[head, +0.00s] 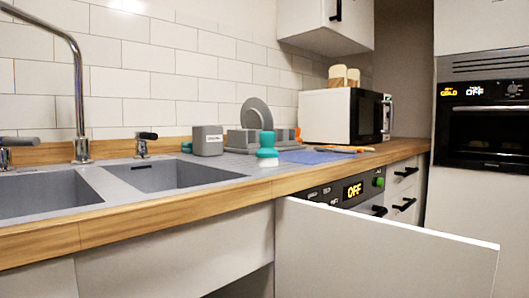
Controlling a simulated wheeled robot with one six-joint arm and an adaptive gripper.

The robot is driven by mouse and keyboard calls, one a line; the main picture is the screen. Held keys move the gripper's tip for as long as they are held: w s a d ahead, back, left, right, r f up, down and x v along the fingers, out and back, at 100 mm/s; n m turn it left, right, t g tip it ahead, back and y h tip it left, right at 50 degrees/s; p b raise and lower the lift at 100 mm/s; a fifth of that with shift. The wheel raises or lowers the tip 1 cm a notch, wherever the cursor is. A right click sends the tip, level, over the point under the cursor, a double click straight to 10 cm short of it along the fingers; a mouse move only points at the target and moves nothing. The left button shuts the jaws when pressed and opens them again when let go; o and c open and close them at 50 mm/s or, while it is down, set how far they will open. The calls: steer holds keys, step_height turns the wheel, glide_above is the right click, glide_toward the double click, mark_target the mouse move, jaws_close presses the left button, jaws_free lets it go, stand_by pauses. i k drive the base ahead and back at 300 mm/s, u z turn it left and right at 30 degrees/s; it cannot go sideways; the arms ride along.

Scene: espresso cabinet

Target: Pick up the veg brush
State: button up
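A small brush with a teal knob handle and white bristles (267,150) stands upright on the grey sink surround, at its right end near the worktop's front edge. It looks like the veg brush. Nothing touches it from above. My gripper is not in view.
Left of the brush is a grey double sink (98,171) with a tall curved tap (80,95). A grey box (207,140) and a dish rack (245,139) stand behind it. A blue cloth (312,156) and a microwave (340,115) are to its right. A white panel (385,250) juts out below the worktop.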

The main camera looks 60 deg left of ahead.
mark_target(267, 155)
steer(key=u, duration=1.7)
